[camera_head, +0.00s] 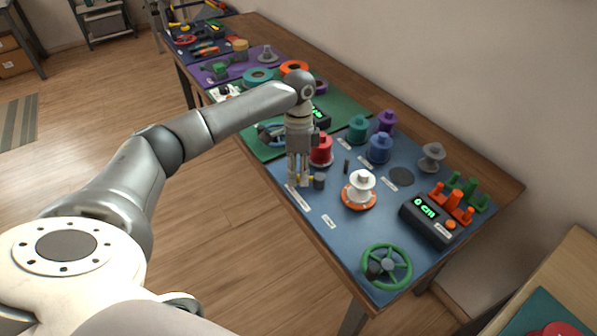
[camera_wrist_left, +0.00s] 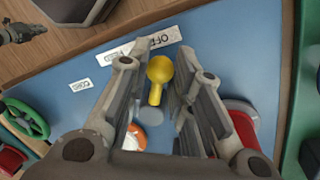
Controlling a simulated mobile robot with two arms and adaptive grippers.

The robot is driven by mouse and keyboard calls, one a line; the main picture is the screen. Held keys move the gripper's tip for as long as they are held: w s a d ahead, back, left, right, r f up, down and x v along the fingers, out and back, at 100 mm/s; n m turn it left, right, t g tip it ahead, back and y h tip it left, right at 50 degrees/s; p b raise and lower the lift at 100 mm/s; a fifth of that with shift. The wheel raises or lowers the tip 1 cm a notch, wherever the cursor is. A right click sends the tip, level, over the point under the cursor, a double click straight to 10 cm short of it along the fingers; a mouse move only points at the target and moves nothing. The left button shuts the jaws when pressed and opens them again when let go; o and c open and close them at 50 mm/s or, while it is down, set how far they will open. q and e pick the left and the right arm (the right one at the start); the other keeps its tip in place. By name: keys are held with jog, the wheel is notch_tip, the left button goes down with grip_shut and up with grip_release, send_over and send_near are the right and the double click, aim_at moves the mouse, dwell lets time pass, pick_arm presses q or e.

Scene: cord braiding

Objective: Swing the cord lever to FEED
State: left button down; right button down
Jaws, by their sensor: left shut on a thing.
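The cord lever (camera_wrist_left: 157,78) has a yellow ball knob and short yellow stem; it shows in the wrist view between my left gripper's fingers (camera_wrist_left: 164,62). In the head view my left gripper (camera_head: 301,182) points down at the blue mat's front edge, shut on the lever, which it mostly hides. A smaller label (camera_wrist_left: 80,85) seems to read "CORD".
A red spool (camera_head: 321,150) stands close behind my left gripper. A white spool on an orange base (camera_head: 361,189) stands to its right. A green handwheel (camera_head: 386,266) and a counter box (camera_head: 429,219) with a green display are farther right.

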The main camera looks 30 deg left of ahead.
pick_arm(q)
jog(key=shift+s+r+p, duration=0.1)
jog(key=shift+r+p, duration=0.1)
jog(key=shift+p, duration=0.35)
jog(key=n+p, duration=0.1)
jog(key=p, duration=0.2)
jog(key=s+d+n+p, duration=0.1)
jog(key=p, duration=0.1)
jog(key=n+p, duration=0.2)
jog(key=p, duration=0.1)
jog(key=shift+s+d+r+t+h+p, duration=0.2)
jog(key=shift+r+t+h+p, duration=0.1)
jog(key=shift+p, duration=0.05)
jog(key=d+n+p, duration=0.1)
jog(key=n+p, duration=0.1)
jog(key=p, duration=0.1)
jog(key=n+p, duration=0.2)
jog(key=p, duration=0.1)
jog(key=s+d+n+t+p, duration=0.1)
jog(key=n+p, duration=0.1)
jog(key=p, duration=0.1)
jog(key=shift+d+f, duration=0.15)
jog(key=shift+d, duration=0.15)
jog(key=shift+w+d+f+n+t+p, duration=0.15)
jog(key=shift+d+n+p, duration=0.15)
jog(key=shift+n+p, duration=0.5)
jog(key=shift+s+d+f+n+t+p, duration=0.15)
jog(key=shift+d+n+p, duration=0.1)
jog(key=shift+n+p, duration=0.55)
jog(key=shift+w, duration=0.15)
